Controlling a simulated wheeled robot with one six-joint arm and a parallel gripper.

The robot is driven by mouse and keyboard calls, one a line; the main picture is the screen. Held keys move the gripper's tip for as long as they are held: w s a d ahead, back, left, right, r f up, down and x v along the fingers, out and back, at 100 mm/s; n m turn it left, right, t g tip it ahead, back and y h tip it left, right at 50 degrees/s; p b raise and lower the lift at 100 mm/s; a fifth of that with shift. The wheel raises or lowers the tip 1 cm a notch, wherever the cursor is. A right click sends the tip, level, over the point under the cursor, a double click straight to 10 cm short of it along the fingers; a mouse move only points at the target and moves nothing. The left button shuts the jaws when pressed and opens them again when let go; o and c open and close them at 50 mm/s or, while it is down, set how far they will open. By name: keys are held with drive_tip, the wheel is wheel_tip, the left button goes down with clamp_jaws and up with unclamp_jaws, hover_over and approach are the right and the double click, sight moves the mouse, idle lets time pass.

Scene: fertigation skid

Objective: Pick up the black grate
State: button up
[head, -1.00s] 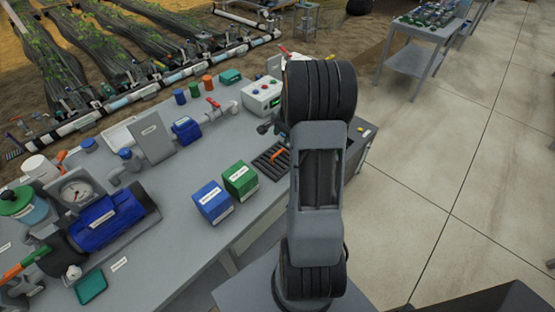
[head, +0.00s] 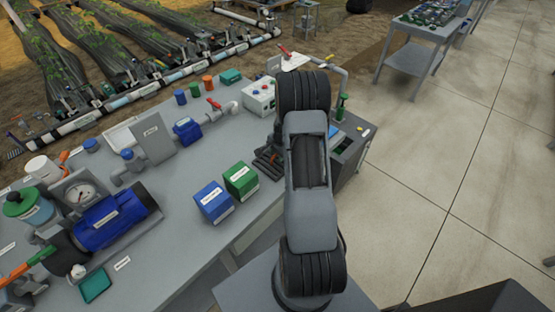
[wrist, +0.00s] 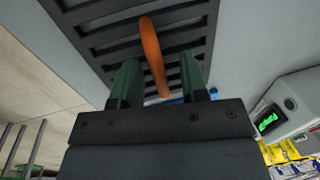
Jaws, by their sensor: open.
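The black grate (wrist: 100,22) is a slotted dark panel with an orange handle (wrist: 150,45) across its middle. It fills the top of the wrist view. My gripper (wrist: 157,65) is open, with its two green fingers pointing at the grate. The orange handle shows between the fingers, and I cannot tell whether they touch it. In the head view, the left part of the grate (head: 262,163) shows on the bench, and my arm hides the rest. My gripper is hidden behind my arm there.
A green box (head: 240,181) and a blue box (head: 213,202) stand left of the grate. A white control box (head: 259,97) stands behind it. A green bottle (head: 341,107) is at the bench's right end. The floor to the right is clear.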

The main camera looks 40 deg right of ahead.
drive_tip(key=shift+f, duration=0.2)
drive_tip(key=shift+c, duration=0.3)
clamp_jaws()
drive_tip(key=shift+r, duration=0.1)
